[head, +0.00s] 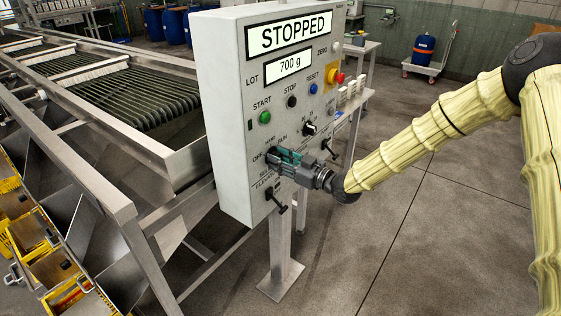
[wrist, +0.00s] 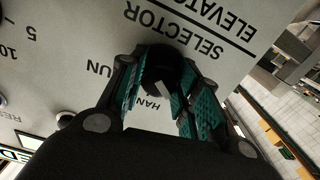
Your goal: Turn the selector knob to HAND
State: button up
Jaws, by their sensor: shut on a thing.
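The selector knob (wrist: 166,70) is round and black with a pale mark, under the inverted word SELECTOR in the wrist view. The mark slants down and right, ending just right of the partly covered HAND lettering (wrist: 154,103). The RUN lettering lies to the left, partly covered; OFF is hidden here. My gripper (wrist: 160,76) has its teal-padded fingers on either side of the knob, shut on it. In the head view my gripper (head: 284,158) is at the lower part of the grey control panel (head: 228,120) and hides the knob.
A black T-handle (head: 276,203) marked ELEVATOR sticks out below, and another (head: 328,148) to the right. A dial knob (head: 310,128) and START, STOP and RESET buttons sit above. The display (head: 288,37) reads STOPPED. Open floor lies right of the panel.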

jog(key=m+b, duration=0.1)
jog(key=m, duration=0.9)
jog(key=shift+b, duration=0.4)
dwell(0.4)
jog(key=o, duration=1)
jog(key=shift+d, duration=0.1)
jog(key=v, duration=1.2)
